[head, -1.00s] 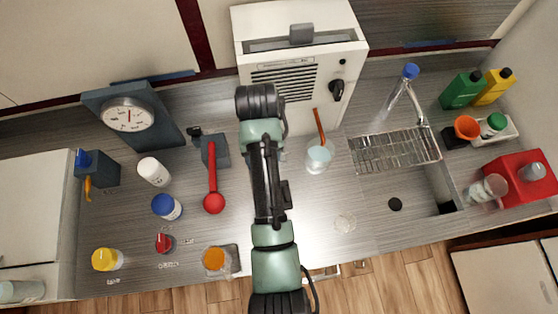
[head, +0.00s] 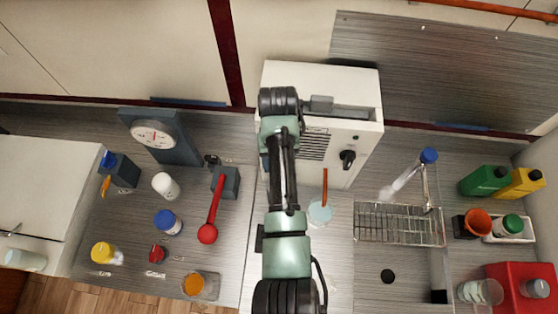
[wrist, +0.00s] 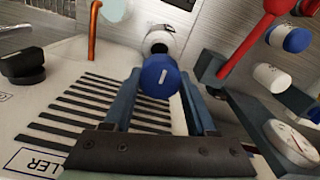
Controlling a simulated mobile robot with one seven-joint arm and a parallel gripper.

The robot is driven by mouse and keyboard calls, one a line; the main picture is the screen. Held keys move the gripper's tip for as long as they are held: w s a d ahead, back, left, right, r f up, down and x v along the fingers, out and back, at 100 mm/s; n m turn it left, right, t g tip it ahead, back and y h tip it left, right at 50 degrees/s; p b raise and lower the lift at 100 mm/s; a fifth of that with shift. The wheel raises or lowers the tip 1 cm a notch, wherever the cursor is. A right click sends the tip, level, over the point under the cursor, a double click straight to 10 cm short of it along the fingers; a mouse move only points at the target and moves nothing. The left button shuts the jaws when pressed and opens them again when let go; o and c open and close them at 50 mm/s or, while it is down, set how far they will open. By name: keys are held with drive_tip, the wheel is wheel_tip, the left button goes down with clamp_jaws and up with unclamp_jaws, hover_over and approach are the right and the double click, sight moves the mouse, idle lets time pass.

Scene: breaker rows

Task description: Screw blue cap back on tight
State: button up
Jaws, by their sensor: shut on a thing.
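In the wrist view, my gripper (wrist: 159,84) is shut on a blue cap (wrist: 158,76), with a dark finger on each side of it. Just beyond the cap is a white jar (wrist: 164,28) with a dark open mouth, partly covered by the cap. I cannot tell whether cap and jar touch. In the head view my arm hides the gripper, the held cap and this jar. A different jar with a blue lid (head: 168,222) stands on the left counter.
A white vented machine (head: 362,105) stands behind my arm. A cup with an orange stick (head: 320,213) is right of the arm; a red lever (head: 211,212) is to its left. A wire rack (head: 399,224) lies farther right. Several small jars crowd the left counter.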

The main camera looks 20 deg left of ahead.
drive_tip(key=shift+r, duration=0.1)
wheel_tip(320, 180, down, 6)
drive_tip(key=b, duration=0.3)
drive_tip(key=shift+d+b, duration=0.1)
drive_tip(key=shift+b, duration=0.2)
drive_tip(key=shift+p, duration=0.65)
idle(1.4)
drive_tip(key=shift+f+b, duration=1.05)
drive_tip(key=shift+f, duration=0.4)
drive_tip(key=o, duration=1.4)
drive_tip(key=shift+r, duration=0.1)
wheel_tip(320, 180, up, 12)
drive_tip(key=shift+w+f+b, duration=0.1)
drive_tip(key=shift+f+b, duration=0.1)
drive_tip(key=shift+b, duration=0.4)
drive_tip(key=shift+r+p, duration=0.6)
drive_tip(key=shift+r, duration=0.1)
